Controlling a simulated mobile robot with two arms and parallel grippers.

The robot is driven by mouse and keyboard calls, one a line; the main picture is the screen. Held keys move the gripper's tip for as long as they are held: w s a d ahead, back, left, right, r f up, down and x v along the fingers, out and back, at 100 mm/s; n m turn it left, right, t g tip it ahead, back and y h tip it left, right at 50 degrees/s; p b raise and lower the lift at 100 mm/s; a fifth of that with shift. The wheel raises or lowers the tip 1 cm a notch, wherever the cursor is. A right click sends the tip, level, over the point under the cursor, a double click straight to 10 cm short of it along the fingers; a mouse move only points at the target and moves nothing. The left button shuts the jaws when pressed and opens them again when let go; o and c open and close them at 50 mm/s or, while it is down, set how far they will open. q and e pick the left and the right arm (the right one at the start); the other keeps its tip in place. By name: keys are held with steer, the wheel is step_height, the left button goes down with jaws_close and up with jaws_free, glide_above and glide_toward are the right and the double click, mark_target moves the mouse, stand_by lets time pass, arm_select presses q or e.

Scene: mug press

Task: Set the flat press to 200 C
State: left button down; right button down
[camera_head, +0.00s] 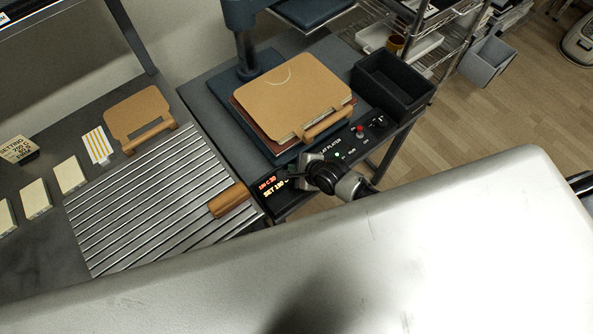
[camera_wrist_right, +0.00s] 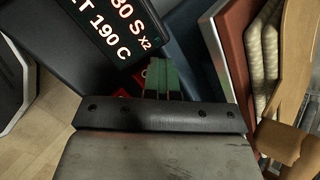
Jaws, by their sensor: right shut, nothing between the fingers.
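The flat press (camera_head: 262,125) stands on the grey table, with a tan board and a handle on top of its plates. Its front bears a "FLAT PLATEN" label. My right gripper (camera_head: 296,182) is beside the display's right side. Its fingers (camera_wrist_right: 162,78) are shut and empty, close to red buttons (camera_wrist_right: 122,93) partly hidden by them. My left gripper is not in view.
A black open bin (camera_head: 392,85) stands right of the press, near a red knob (camera_head: 360,128). A ribbed metal rack (camera_head: 150,205) with a wooden-handled tool (camera_head: 229,200) lies to the left. White boxes (camera_head: 70,175) and a tan board (camera_head: 138,113) are farther left.

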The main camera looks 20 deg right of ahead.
steer(key=shift+s+f+b, duration=0.4)
steer(key=shift+s+f, duration=0.3)
steer(key=shift+f, duration=0.25)
stand_by(0.5)
steer(key=shift+w+r+p, duration=0.1)
steer(key=shift+r+p, duration=0.25)
steer(key=shift+p, duration=0.1)
steer(key=shift+w, duration=0.1)
steer(key=shift+a, duration=0.1)
steer(key=r+p, duration=0.2)
steer(key=w+r+p, duration=0.1)
steer(key=r+p, duration=0.1)
steer(key=p, duration=0.1)
steer(key=shift+a+r, duration=0.1)
steer(key=shift+r, duration=0.3)
steer(key=shift+r+p, duration=0.3)
steer(key=shift+p, duration=0.1)
steer(key=shift+d, duration=0.2)
